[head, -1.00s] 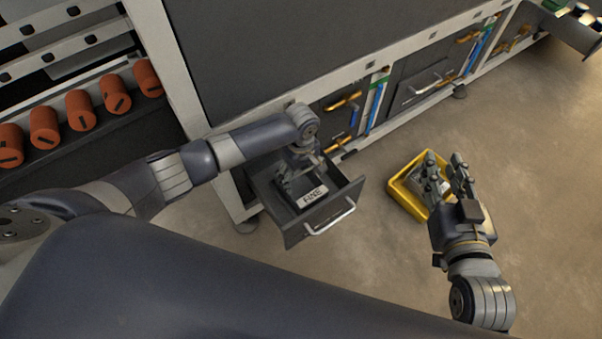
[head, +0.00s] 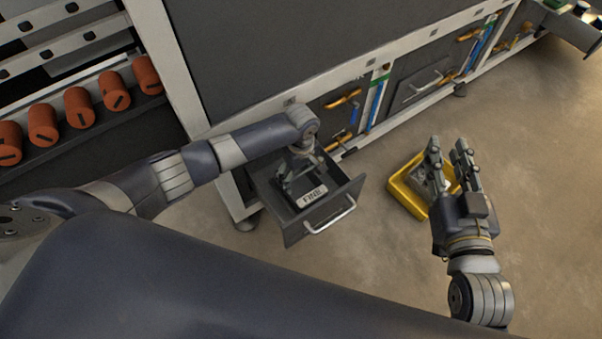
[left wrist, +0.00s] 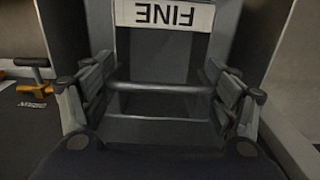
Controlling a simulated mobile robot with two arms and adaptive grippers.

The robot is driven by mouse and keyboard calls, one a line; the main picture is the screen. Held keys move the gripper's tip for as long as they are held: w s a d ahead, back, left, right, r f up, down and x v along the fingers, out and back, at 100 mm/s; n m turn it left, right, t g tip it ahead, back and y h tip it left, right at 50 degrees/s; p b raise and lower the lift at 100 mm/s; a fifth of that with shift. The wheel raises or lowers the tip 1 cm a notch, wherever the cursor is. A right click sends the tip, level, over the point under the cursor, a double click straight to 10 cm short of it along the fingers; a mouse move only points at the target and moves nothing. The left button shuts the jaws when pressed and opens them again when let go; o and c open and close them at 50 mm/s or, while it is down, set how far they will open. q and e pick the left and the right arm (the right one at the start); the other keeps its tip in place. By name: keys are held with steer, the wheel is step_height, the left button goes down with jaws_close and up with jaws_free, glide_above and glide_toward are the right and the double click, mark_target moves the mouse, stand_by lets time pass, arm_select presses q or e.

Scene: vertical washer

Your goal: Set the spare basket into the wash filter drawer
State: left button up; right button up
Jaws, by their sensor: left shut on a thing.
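The wash filter drawer (head: 268,205) is pulled out from the machine's lower left, its bar handle (head: 331,216) at the front. A dark basket with a white FINE label (head: 312,197) is inside the drawer outline; whether it rests on the bottom I cannot tell. My left gripper (head: 293,181) reaches down into the drawer. In the left wrist view my left gripper (left wrist: 160,88) is shut on the basket's crossbar, with the label (left wrist: 165,14) beyond it. My right gripper (head: 450,160) is open and empty, above and beside a yellow tray.
The yellow tray (head: 398,193) lies on the floor right of the drawer and holds a grey-white item (head: 420,178). Orange-handled valves (head: 345,98) and a closed drawer (head: 420,85) line the machine.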

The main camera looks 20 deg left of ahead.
arm_select(q)
steer(key=shift+f, duration=0.3)
arm_select(e)
steer(key=shift+w+a+r+t, duration=0.1)
steer(key=shift+r+t, duration=0.3)
steer(key=shift+r, duration=0.2)
arm_select(q)
steer(key=o, duration=1.7)
step_height(320, 180, up, 12)
